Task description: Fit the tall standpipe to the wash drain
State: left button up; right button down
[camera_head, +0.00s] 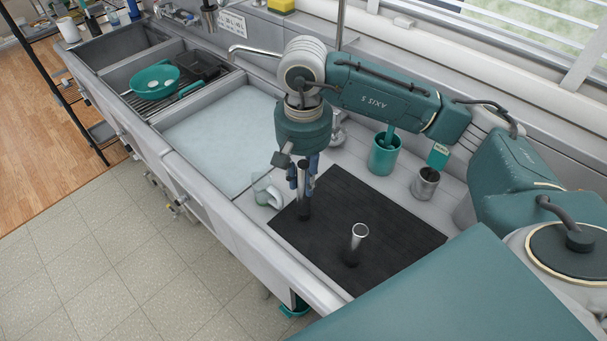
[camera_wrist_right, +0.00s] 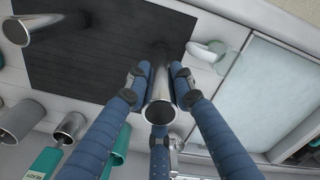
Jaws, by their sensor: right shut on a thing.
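My right gripper (camera_head: 303,190) is above the left part of the black mat, its blue fingers shut on a standpipe (camera_head: 304,207). The pipe is upright, with its lower end at or just over the mat; I cannot tell if it touches. In the right wrist view, the gripper (camera_wrist_right: 160,88) closes around the pipe's open metal top (camera_wrist_right: 160,112). A second metal standpipe (camera_head: 358,240) stands upright on the mat to the right. Which pipe is taller is unclear. The basin with pale water (camera_head: 222,135) is left of the mat; no drain shows in it. My left gripper is out of view.
The black mat (camera_head: 400,235) lies on the steel counter. A clear mug (camera_head: 265,190) stands between mat and basin, close to the gripper. A teal holder (camera_head: 384,155) and metal cup (camera_head: 425,184) stand behind. A faucet (camera_head: 255,51) reaches over the basin.

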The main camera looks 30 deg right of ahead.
aim_at(303, 163)
jog(key=shift+f+b, duration=0.15)
jog(key=shift+b, duration=0.2)
jog(key=c, duration=1.6)
grip_release()
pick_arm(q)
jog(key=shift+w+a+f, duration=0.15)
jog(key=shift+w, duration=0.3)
pick_arm(e)
jog(key=shift+o, duration=0.6)
jog(key=shift+r, duration=0.2)
jog(key=shift+r, duration=0.15)
notch_tip(303, 163, up, 5)
jog(key=shift+w+f+b, duration=0.1)
jog(key=shift+f+b, duration=0.1)
jog(key=shift+b, duration=0.6)
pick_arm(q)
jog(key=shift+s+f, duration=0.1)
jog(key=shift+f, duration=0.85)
pick_arm(e)
notch_tip(303, 163, up, 7)
jog(key=shift+r, duration=0.1)
